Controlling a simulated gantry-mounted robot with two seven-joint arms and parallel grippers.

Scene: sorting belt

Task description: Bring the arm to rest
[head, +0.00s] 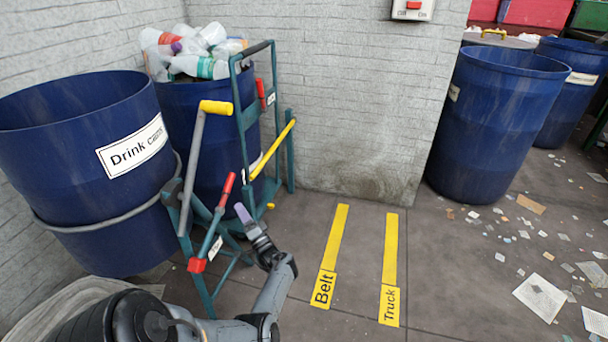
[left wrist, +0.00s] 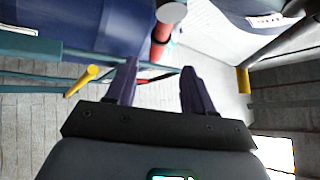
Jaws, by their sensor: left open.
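My left arm comes in from the bottom left of the head view. My left gripper (head: 246,218) points up and away, close to the green hand truck's (head: 247,130) frame and red-and-yellow handles. In the left wrist view the two purple fingers of the left gripper (left wrist: 160,82) stand apart with nothing between them. Behind the gap show a teal bar, a red-tipped handle (left wrist: 171,14) and a pale wall. I cannot tell whether the gripper touches the truck. My right gripper is in neither view.
A blue "Drink cans" barrel (head: 75,150) leans at left on a hand truck. A blue barrel of plastic bottles (head: 198,130) stands behind. More blue barrels (head: 497,125) stand at right. Yellow floor strips marked Belt (head: 330,262) and Truck (head: 390,265) lie on clear floor. Paper scraps litter the right.

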